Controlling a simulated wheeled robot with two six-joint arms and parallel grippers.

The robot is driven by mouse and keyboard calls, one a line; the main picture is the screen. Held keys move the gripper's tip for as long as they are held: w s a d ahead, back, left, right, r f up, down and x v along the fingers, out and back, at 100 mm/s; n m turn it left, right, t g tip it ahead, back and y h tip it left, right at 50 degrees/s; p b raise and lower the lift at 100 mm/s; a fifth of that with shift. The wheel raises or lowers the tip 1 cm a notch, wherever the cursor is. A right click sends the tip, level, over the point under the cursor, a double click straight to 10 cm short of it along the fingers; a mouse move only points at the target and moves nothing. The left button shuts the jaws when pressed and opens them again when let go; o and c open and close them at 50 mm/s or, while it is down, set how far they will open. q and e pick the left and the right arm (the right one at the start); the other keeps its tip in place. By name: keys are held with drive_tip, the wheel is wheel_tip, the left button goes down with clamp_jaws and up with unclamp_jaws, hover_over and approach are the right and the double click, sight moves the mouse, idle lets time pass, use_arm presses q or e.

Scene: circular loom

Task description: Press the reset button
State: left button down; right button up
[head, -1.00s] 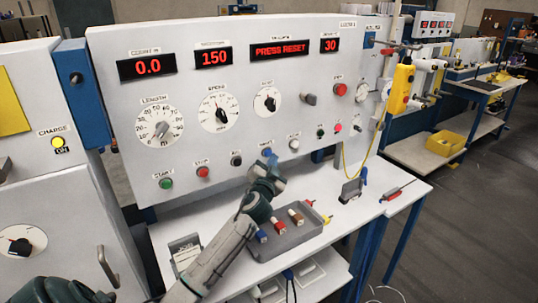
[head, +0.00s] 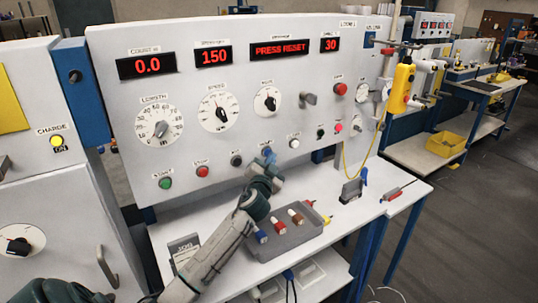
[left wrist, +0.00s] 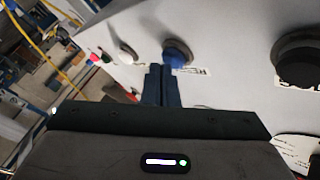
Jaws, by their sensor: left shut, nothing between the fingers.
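The reset button is a blue round push button (head: 268,151) low on the white panel, between a black and a white button. In the head view it is partly hidden by my left gripper (head: 266,162), which is right in front of it. In the left wrist view the blue button (left wrist: 178,53) sits above its white label. My left gripper's fingers (left wrist: 162,68) are shut and empty, with their tips just short of or at the button, a little to its left. I cannot tell whether they touch. My right gripper is out of view.
The panel display (head: 279,48) reads PRESS RESET. The black button (head: 236,160) and white button (head: 294,142) are close neighbours. Below my left arm, a grey tray (head: 290,240) with several coloured pieces stands on the white table (head: 355,220).

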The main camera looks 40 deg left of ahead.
use_arm(q)
drive_tip(key=shift+w+a, duration=0.1)
drive_tip(key=shift+a, duration=0.15)
drive_tip(key=shift+d, duration=0.1)
idle(0.4)
drive_tip(key=shift+s+d, duration=0.35)
drive_tip(key=shift+d, duration=0.4)
drive_tip(key=shift+s+d, duration=0.3)
drive_tip(key=shift+d, duration=0.45)
drive_tip(key=shift+s+d, duration=0.35)
drive_tip(key=shift+d, duration=0.45)
drive_tip(key=shift+s+d, duration=0.3)
drive_tip(key=shift+d, duration=0.45)
